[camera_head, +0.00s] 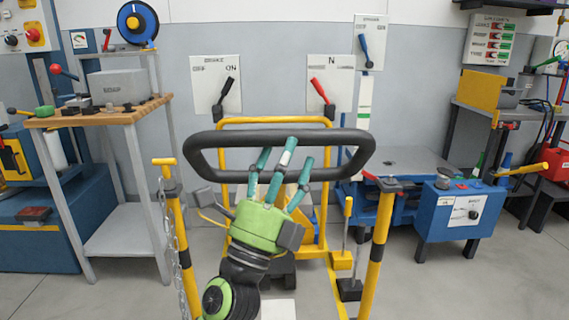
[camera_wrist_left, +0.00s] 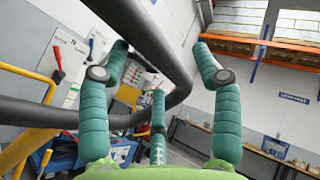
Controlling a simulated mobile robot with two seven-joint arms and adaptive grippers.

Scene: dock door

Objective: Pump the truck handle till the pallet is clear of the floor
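The truck handle is a wide black loop (camera_head: 225,138) in the middle of the head view. Its bar also crosses the left wrist view (camera_wrist_left: 38,112). A yellow frame (camera_head: 262,121) shows behind and below it. My left gripper (camera_head: 286,157), with a green palm and teal fingers, reaches up in front of the loop's lower bar. Its fingers are extended and spread in the left wrist view (camera_wrist_left: 160,65), not curled around the bar. I cannot tell whether they touch it. My right gripper is out of view. I cannot make out the pallet.
Yellow posts stand left (camera_head: 178,240) and right (camera_head: 378,240) of my arm, the left one with a chain (camera_head: 180,265). A wood-topped bench (camera_head: 105,115) is at left, a blue machine (camera_head: 460,215) at right. Wall levers (camera_head: 320,90) are behind the handle.

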